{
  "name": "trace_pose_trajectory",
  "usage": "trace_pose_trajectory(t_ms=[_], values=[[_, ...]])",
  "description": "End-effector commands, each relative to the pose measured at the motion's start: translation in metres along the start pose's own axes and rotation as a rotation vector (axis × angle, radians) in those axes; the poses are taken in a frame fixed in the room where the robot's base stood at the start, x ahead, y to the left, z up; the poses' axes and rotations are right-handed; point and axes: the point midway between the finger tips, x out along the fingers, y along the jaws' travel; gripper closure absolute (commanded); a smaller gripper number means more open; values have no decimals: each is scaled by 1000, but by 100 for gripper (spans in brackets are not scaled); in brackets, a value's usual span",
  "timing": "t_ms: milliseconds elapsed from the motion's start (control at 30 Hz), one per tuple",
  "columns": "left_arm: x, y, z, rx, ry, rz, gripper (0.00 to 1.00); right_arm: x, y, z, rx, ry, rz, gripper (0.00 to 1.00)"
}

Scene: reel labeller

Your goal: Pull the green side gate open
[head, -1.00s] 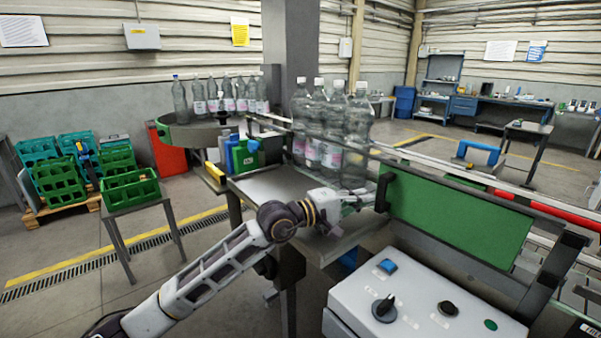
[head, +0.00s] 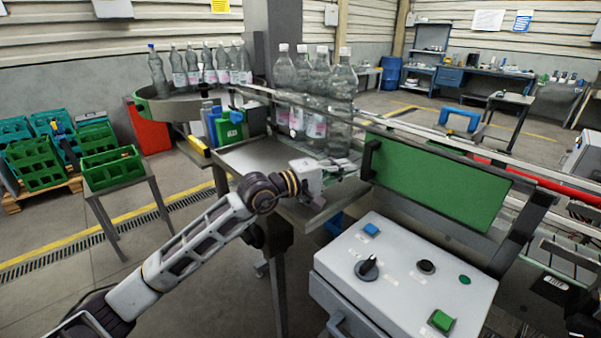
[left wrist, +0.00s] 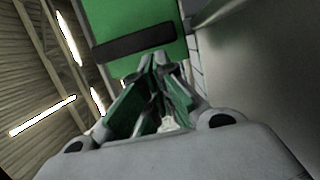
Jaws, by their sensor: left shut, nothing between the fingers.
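The green side gate (head: 440,187) is a flat upright panel along the near side of the conveyor in the head view. Its black handle (head: 370,160) stands at the panel's left end. My left gripper (head: 352,172) is just left of the handle, shut and empty. In the left wrist view the fingertips (left wrist: 160,60) are together, just short of the black handle bar (left wrist: 134,42) across the green panel (left wrist: 130,15). I cannot tell whether they touch the bar. My right gripper is out of view.
Several clear bottles (head: 318,100) stand on the conveyor behind my left gripper. A control box (head: 400,275) with a knob and buttons stands in front of the gate. A metal table (head: 255,157) lies left of the gripper. Green crates (head: 110,168) stand further left.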

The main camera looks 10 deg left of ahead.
Motion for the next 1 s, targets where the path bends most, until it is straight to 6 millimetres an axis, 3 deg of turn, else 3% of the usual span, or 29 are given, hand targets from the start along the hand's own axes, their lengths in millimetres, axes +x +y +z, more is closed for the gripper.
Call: trace_pose_trajectory(t_ms=[1000], values=[[-79,-1,-1,0,1,-2,100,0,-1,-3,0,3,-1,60]])
